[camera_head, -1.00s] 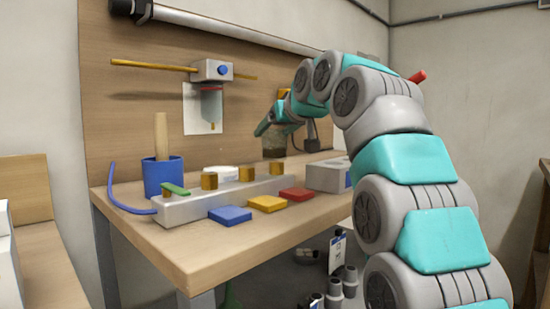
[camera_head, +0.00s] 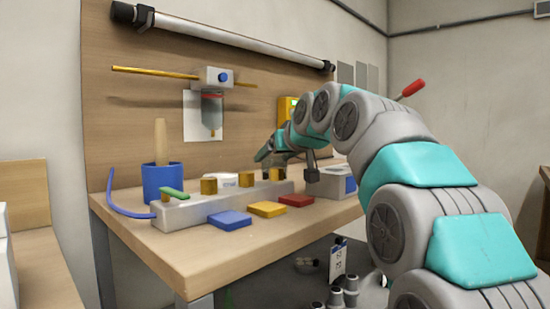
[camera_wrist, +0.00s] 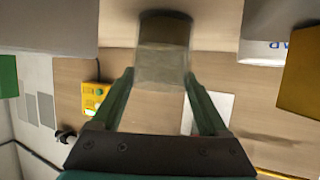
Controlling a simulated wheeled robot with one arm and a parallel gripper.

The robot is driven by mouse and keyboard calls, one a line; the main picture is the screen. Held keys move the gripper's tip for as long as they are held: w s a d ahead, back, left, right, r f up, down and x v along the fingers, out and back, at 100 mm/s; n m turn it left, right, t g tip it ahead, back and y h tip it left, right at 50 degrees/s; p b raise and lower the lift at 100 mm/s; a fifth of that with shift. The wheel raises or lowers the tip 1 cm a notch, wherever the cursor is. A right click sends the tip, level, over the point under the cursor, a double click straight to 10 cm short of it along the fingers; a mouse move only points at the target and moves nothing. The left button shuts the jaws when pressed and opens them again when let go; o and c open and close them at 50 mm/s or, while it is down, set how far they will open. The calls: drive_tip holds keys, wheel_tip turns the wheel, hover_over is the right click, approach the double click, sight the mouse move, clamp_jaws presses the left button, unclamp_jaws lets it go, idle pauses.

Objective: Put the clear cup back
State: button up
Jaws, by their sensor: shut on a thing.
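The clear cup (camera_wrist: 161,66) shows in the wrist view, see-through with a darker band at its top in the picture. It sits between the two green fingertips of my gripper (camera_wrist: 160,78), which is shut on it. In the head view my gripper (camera_head: 263,154) is over the workbench, near the wall board, behind the row of gold blocks. The cup is not clearly seen there; the gripper and the blocks hide it. Whether it touches the bench I cannot tell.
A grey bar with gold blocks (camera_head: 208,186) runs along the workbench (camera_head: 190,252). Blue, yellow and red pads (camera_head: 296,200) lie in front. A blue pot (camera_head: 162,182) stands left. A clear jar with a red top (camera_head: 212,112) hangs below a wall bracket (camera_head: 219,77).

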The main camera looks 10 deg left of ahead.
drive_tip(key=o, duration=1.4)
drive_tip(key=shift+f, duration=0.15)
drive_tip(key=shift+r, duration=0.2)
drive_tip(key=v, duration=1.2)
